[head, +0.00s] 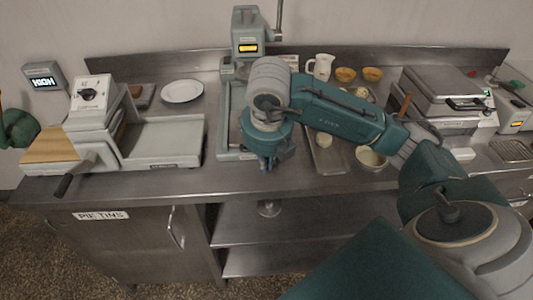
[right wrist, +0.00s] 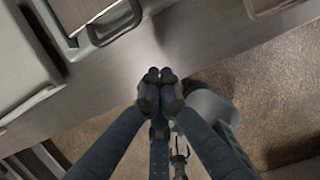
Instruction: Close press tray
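The teal press (head: 246,45) with a lit orange display stands at the back of the steel counter. Its long, low grey-green lower part, which I take to be the tray and its frame (head: 224,135), reaches towards the counter's front edge. My right arm hides much of it in the head view. In the right wrist view a dark loop handle (right wrist: 117,27) sits on its front. My right gripper (head: 266,163) points down by the counter's front edge, near the tray front. In the right wrist view its fingertips (right wrist: 160,76) are together and empty, apart from the handle.
A dough sheeter (head: 165,140) with a black-gripped crank stands left of the press. A flat metal tray (head: 322,162) and a cream bowl (head: 371,160) are to the right. A jug (head: 321,66) and bowls stand behind. Open shelves (head: 290,220) lie below the counter.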

